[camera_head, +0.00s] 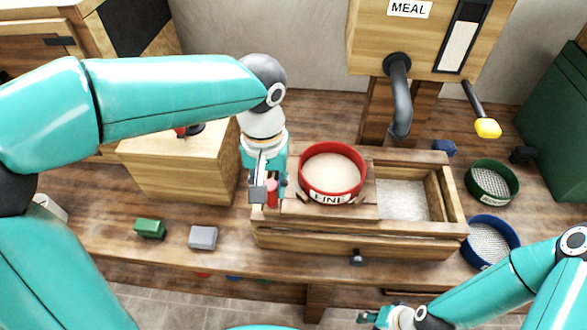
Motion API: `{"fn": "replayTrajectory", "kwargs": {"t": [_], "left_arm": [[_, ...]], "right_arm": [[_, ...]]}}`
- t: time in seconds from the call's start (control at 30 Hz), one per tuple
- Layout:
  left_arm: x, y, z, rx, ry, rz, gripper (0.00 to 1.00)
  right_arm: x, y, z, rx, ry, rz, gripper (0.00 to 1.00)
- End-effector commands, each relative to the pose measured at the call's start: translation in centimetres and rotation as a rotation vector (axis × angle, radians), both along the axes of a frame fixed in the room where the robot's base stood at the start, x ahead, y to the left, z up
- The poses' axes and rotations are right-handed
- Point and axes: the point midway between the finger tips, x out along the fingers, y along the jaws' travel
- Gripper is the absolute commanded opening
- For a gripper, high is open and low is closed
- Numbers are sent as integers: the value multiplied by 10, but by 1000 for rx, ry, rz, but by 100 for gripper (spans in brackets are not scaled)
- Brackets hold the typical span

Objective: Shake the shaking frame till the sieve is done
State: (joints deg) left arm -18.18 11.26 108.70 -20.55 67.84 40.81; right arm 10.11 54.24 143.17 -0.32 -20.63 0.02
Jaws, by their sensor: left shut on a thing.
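The shaking frame is a wooden box frame (350,244) on the bench in the middle. A red-rimmed sieve (333,192) with pale stuff in it sits on its left part; its front label seems to read "FINE". My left gripper (269,192) points down at the frame's left end, shut on an upright red handle (272,198) there. The fingers partly hide the handle. Pale, flour-like stuff shows in the open right compartment (405,200). My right gripper (370,317) is low at the bottom edge, clear of the frame; its finger opening is unclear.
A green-rimmed sieve (491,181) and a blue-rimmed sieve (490,241) lie at the right. The meal bin (365,50) with its grey spout (399,95) stands behind. A green block (150,229) and a grey block (203,237) lie at the left front.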

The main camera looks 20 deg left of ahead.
Motion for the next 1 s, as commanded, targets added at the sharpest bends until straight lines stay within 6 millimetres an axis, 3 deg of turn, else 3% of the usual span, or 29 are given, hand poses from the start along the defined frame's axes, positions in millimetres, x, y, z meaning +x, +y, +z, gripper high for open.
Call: {"fn": "replayTrajectory", "kwargs": {"t": [0.2, 0.4, 0.77, 1.0], "left_arm": [[9, -36, 2, 0, -1, -4, 7], [14, -56, 1, 0, -2, -1, 7], [15, -56, 1, 0, -3, 2, 7], [9, -30, 0, 0, -4, 5, 7]], "right_arm": [[0, 0, 7, 0, 0, 0, 40], [0, 0, 10, 0, 0, 0, 40], [0, 0, 10, 0, 0, 0, 40], [0, 0, 5, 0, 0, 0, 40]]}}
